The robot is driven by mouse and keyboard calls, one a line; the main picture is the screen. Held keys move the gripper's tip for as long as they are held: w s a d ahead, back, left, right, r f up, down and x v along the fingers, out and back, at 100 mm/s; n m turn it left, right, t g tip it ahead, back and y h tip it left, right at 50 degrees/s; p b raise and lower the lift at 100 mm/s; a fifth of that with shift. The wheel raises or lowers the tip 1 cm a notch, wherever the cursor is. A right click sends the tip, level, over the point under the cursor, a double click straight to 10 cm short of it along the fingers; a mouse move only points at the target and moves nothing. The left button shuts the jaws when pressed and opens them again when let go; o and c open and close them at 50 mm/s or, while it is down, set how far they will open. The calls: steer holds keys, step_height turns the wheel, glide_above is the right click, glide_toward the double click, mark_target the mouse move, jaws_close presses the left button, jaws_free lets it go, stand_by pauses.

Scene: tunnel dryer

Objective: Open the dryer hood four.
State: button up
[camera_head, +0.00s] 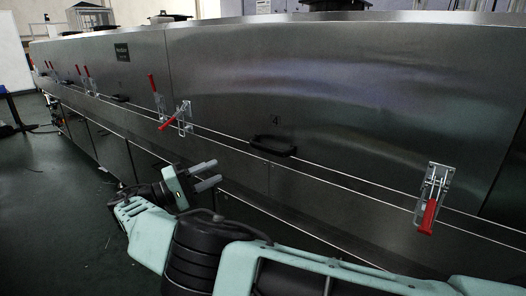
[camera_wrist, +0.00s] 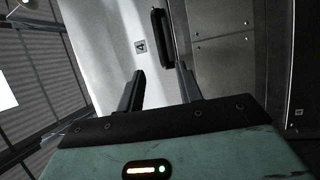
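Dryer hood four (camera_head: 340,90) is a large brushed-steel panel marked with a small 4; it looks closed. Its black handle (camera_head: 272,145) is on the lower edge and also shows in the wrist view (camera_wrist: 163,38), beyond my fingertips, near the 4 label (camera_wrist: 140,46). At the hood's lower left is a toggle latch (camera_head: 176,117) with its red lever slanting outward. At the lower right is another latch (camera_head: 430,203) with its red lever hanging down. My gripper (camera_head: 217,173) is open and empty, left of and below the handle, apart from it. It also shows in the wrist view (camera_wrist: 160,72).
The neighbouring hood (camera_head: 95,65) to the left has more red-lever latches, one (camera_head: 153,84) close to hood four's left latch. Lower steel panels (camera_head: 240,165) run below the hoods. Dark green floor (camera_head: 60,200) is clear at the left.

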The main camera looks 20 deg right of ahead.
mark_target(264, 149)
steer(key=x, duration=1.7)
steer(key=shift+d, duration=0.15)
steer(key=shift+c, duration=0.4)
jaws_close()
steer(key=shift+r+p, duration=0.15)
steer(key=shift+p, duration=0.2)
